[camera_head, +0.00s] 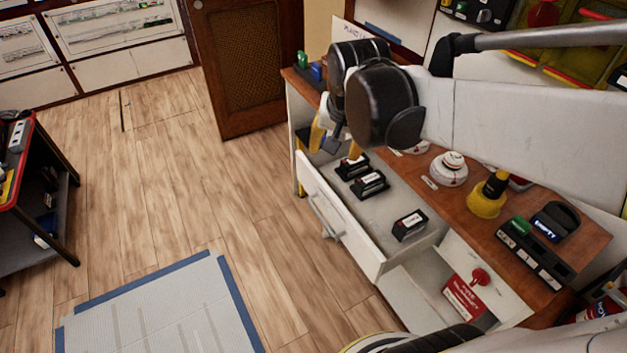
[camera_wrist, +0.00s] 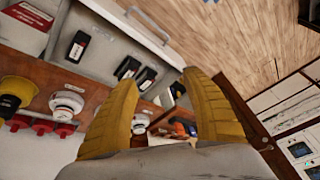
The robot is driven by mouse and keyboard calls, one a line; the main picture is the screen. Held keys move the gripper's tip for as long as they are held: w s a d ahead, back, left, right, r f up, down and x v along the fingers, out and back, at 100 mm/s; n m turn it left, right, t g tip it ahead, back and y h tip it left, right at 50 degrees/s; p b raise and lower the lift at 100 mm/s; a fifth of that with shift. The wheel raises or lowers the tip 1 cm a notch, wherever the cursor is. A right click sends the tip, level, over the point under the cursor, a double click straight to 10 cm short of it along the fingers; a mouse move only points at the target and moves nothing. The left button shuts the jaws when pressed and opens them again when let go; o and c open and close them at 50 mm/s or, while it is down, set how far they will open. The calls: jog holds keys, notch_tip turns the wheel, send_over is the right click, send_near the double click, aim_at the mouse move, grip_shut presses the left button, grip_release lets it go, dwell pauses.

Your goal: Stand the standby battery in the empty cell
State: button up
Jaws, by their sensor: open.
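Several black batteries with pale labels lie in the open drawer: a single one (camera_head: 410,224) near its front end, and a group (camera_head: 370,185) near its far end. I cannot read which is the standby battery. The wrist view also shows the single battery (camera_wrist: 78,46) and the group (camera_wrist: 128,68). A dark unit (camera_head: 555,221) with a lit "EMPTY" display stands on the wooden top, beside a black rack (camera_head: 535,253) with a green block at one end. I cannot tell which slot is the empty cell. My gripper (camera_head: 337,148) is open and empty above the drawer's far end; its yellow fingers fill the wrist view's middle (camera_wrist: 160,84).
The drawer (camera_head: 330,222) juts out from the cabinet. A white round detector (camera_head: 449,168) and a yellow-based device (camera_head: 487,196) stand on the top. A red tag (camera_head: 463,297) hangs below.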

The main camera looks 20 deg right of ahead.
jog(key=s+a+n+t+y, duration=0.1)
jog(key=s+a+n+t, duration=0.1)
jog(key=s+a+n, duration=0.4)
jog(key=s+a, duration=0.2)
jog(key=s, duration=0.2)
jog(key=shift+s+f+n+t, duration=0.2)
jog(key=shift+s+n+t, duration=0.1)
jog(key=shift+s+t, duration=0.1)
jog(key=shift+a, duration=0.1)
jog(key=shift+c, duration=0.2)
